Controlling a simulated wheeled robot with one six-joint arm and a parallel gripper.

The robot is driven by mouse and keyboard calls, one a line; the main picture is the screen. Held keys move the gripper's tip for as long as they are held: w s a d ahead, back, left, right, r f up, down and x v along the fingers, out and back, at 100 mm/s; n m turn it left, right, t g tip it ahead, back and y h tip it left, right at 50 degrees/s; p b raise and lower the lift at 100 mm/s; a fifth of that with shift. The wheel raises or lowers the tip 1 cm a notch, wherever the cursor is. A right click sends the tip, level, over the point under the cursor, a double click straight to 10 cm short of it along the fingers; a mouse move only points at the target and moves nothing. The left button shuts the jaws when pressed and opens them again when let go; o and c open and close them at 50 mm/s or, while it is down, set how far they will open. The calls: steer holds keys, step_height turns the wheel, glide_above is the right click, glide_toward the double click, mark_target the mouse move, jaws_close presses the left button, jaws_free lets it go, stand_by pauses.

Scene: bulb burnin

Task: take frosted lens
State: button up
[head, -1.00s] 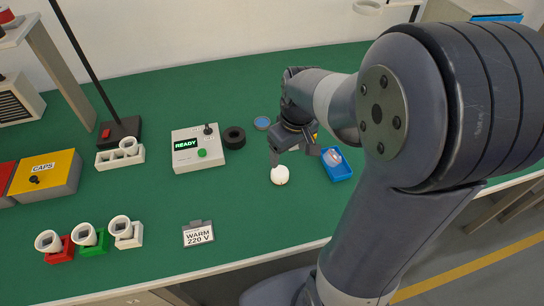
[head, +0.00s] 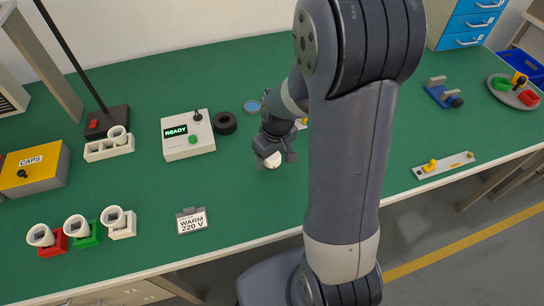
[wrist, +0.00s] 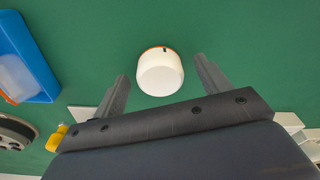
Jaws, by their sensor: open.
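The frosted lens (head: 272,161) is a small matte white dome on the green bench, partly covered by my gripper in the head view. In the wrist view the lens (wrist: 160,76) shows an orange rim with a dark mark at its far side. My gripper (head: 275,154) is open above it, pointing down. In the wrist view the two fingers stand on either side of the lens, with green gaps between; they do not touch it.
A blue tray (wrist: 38,62) with a pale clear piece lies left in the wrist view. The READY box (head: 188,137), a black ring (head: 225,123) and a WARM 220 V sign (head: 192,220) stand nearby. Bench around the lens is clear.

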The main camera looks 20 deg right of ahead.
steer(key=shift+f, duration=0.1)
steer(key=shift+c, duration=0.5)
steer(key=c, duration=0.9)
steer(key=shift+r+p, duration=2.15)
steer(key=shift+r, duration=5.1)
